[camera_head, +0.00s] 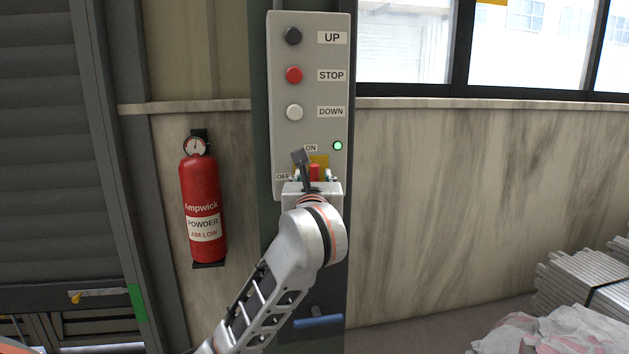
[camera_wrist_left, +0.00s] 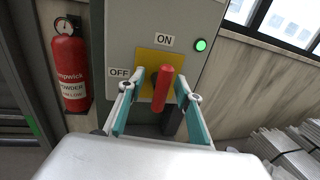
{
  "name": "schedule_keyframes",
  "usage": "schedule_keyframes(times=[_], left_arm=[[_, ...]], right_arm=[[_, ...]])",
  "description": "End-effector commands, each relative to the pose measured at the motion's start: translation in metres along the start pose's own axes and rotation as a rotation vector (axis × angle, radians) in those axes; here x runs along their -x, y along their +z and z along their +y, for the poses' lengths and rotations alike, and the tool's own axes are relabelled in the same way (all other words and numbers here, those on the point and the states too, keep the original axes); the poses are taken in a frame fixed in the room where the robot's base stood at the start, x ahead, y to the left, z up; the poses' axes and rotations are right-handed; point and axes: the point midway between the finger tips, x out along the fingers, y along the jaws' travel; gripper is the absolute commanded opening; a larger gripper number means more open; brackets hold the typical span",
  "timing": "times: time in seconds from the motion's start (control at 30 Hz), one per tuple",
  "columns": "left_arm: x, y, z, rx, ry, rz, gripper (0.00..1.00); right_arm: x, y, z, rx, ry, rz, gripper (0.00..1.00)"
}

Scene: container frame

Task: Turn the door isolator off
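The door isolator has a red handle (camera_wrist_left: 163,88) on a yellow plate (camera_wrist_left: 147,60), with an ON label (camera_wrist_left: 164,39) above and an OFF label (camera_wrist_left: 119,72) to the left. The handle is roughly upright in the wrist view, towards the ON side. It also shows in the head view (camera_head: 314,172), partly hidden by my wrist. My left gripper (camera_wrist_left: 157,104) is open, one finger on each side of the red handle, with gaps visible. I cannot tell whether either finger touches it. The green lamp (camera_head: 337,146) right of the isolator is lit. My right gripper is not in view.
The grey control panel (camera_head: 339,62) carries UP, STOP and DOWN buttons above the isolator. A red fire extinguisher (camera_head: 203,205) hangs on the wall to the left. A blue bar (camera_head: 318,322) is below the panel. Stacked metal pieces (camera_head: 585,284) lie at the lower right.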

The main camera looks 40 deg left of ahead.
Motion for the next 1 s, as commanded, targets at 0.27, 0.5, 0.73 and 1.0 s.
schedule_keyframes(times=[0.27, 0.5, 0.73, 1.0], left_arm=[[0.0, 0.001, 0.0, 0.0, 0.0, -0.001, 0.06], [0.001, 0.001, 0.0, -0.002, 0.0, -0.001, 0.0], [0.002, 0.007, 0.001, -0.05, 0.0, 0.006, 0.0], [0.003, 0.015, 0.0, -0.222, 0.0, 0.038, 0.0]], right_arm=[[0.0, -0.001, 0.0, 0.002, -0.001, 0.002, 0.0], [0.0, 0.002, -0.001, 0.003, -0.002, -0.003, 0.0], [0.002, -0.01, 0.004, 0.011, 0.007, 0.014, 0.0], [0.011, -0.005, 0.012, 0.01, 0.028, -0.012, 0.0]])
